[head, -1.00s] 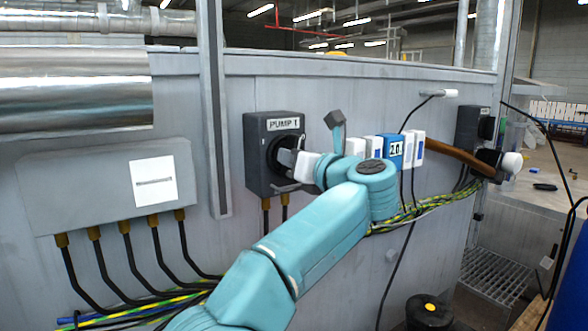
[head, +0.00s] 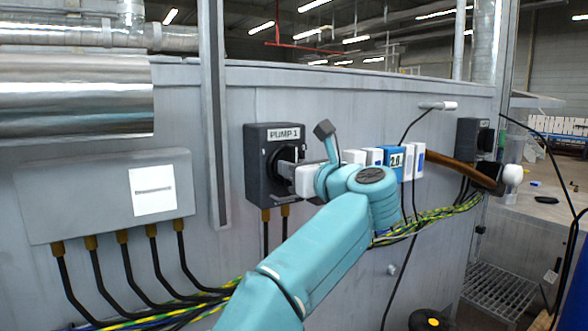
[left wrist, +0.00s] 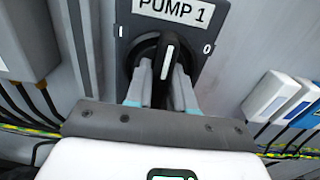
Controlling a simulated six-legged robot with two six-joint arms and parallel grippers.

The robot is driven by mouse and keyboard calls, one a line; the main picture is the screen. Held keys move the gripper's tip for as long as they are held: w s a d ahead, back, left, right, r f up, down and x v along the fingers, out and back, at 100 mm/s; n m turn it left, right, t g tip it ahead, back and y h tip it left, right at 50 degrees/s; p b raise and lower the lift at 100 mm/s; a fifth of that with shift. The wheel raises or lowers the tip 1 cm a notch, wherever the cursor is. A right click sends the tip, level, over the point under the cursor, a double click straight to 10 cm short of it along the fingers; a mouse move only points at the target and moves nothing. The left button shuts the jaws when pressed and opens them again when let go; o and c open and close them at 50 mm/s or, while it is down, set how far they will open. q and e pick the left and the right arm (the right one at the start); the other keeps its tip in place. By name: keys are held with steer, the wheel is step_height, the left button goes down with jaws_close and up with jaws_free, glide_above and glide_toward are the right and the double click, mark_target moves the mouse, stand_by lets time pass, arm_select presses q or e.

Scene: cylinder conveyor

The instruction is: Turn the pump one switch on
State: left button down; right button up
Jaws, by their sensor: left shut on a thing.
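The pump one switch (head: 259,148) is a dark grey box labelled PUMP 1 on the metal wall, left of centre in the head view. In the left wrist view its black rotary knob (left wrist: 168,68) has a white line that points up towards the label, leaning slightly right. A 0 mark shows right of the knob on the switch plate (left wrist: 208,52). My left gripper (head: 284,173) reaches the switch from the right. In the left wrist view its fingers (left wrist: 159,82) are shut on the knob, one on each side. My right gripper is not in view.
A grey junction box (head: 100,197) with several cables is on the wall at left. White and blue modules (head: 395,162) sit right of the switch, above yellow-green wires.

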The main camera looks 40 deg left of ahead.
arm_select(q)
steer(key=c, duration=1.1)
jaws_free()
steer(key=shift+a, duration=0.15)
steer(key=shift+o, duration=0.2)
steer(key=shift+s+d, duration=0.15)
steer(key=shift+d, duration=0.4)
steer(key=b+v, duration=0.2)
steer(key=v, duration=1.3)
steer(key=shift+s, duration=0.15)
steer(key=shift+d, duration=0.1)
